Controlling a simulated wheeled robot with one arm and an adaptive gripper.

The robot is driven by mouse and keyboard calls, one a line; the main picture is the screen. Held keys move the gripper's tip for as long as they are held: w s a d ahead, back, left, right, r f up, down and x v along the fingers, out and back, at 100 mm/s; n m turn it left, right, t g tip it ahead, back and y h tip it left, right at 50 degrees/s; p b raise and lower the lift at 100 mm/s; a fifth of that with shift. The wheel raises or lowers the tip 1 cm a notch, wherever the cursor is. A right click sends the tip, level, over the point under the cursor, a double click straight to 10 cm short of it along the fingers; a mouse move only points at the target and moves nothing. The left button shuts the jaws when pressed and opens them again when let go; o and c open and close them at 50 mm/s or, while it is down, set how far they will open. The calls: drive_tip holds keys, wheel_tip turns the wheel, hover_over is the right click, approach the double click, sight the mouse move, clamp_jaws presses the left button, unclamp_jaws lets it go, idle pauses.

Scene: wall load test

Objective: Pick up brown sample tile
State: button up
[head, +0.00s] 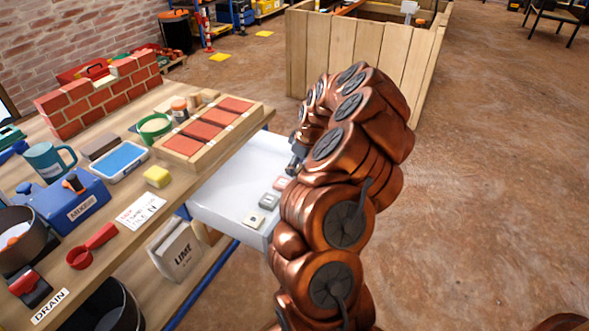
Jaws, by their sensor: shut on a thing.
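My gripper (294,164) is a small dark shape at the far end of my copper arm, low over the right side of an open white drawer (222,193). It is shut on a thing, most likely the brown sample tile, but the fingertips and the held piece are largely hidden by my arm. Several small sample tiles lie in a row in the drawer: a pale one (254,220), a grey one (269,201) and a pinkish one (280,184) closest to my gripper. I cannot tell whether the held piece touches the drawer floor.
The wooden workbench (113,235) above the drawer carries a brick tray (208,130), a yellow sponge (157,176) and a blue mixer box (66,200). A lime bag (176,251) stands on the lower shelf.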

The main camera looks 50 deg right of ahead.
wheel_tip(320, 180, up, 10)
drive_tip(key=p, duration=0.2)
idle(0.5)
